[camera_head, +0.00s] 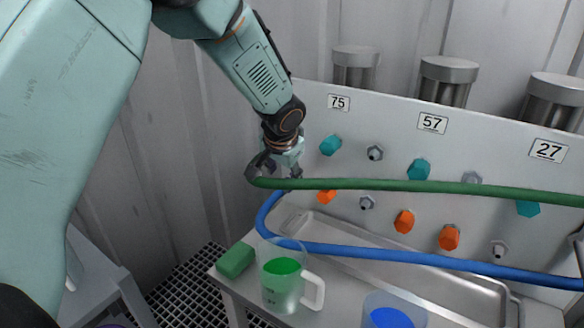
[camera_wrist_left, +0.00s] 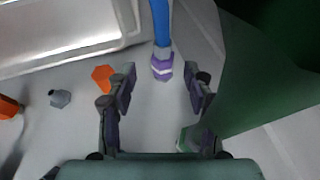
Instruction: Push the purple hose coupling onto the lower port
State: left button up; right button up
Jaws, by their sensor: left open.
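The purple hose coupling (camera_wrist_left: 162,66) is on the end of the blue hose (camera_wrist_left: 160,22), in the left wrist view. A grey hex piece shows right at its end; I cannot tell how far the coupling sits on the lower port. My left gripper (camera_wrist_left: 160,90) is open, with one finger on either side of the space in front of the coupling, not closed on it. In the head view my left gripper (camera_head: 283,165) is close to the left end of the white panel (camera_head: 390,135), and the coupling is hidden there. My right gripper does not show.
The green hose (camera_head: 400,185) crosses in front of the panel, and the blue hose (camera_head: 430,260) runs below it. Orange caps (camera_head: 404,222), teal caps (camera_head: 331,145) and bare ports (camera_head: 375,153) stick out. A metal tray (camera_head: 470,298), green-filled jug (camera_head: 283,285) and green block (camera_head: 235,260) stand below.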

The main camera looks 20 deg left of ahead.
aim_at(283, 186)
pick_arm(q)
jog(key=x, duration=0.5)
jog(key=b+x, duration=0.1)
jog(key=x, duration=0.2)
jog(key=shift+a+r, duration=0.1)
jog(key=shift+a, duration=0.2)
jog(key=shift+s+d+r, duration=0.15)
jog(key=shift+s+r, duration=0.05)
jog(key=shift+s, duration=0.05)
jog(key=shift+w+f, duration=0.25)
jog(key=c, duration=0.3)
jog(key=shift+r, duration=0.2)
grip_shut()
jog(key=shift+c, duration=1.9)
grip_release()
jog(key=shift+r, duration=0.1)
grip_shut()
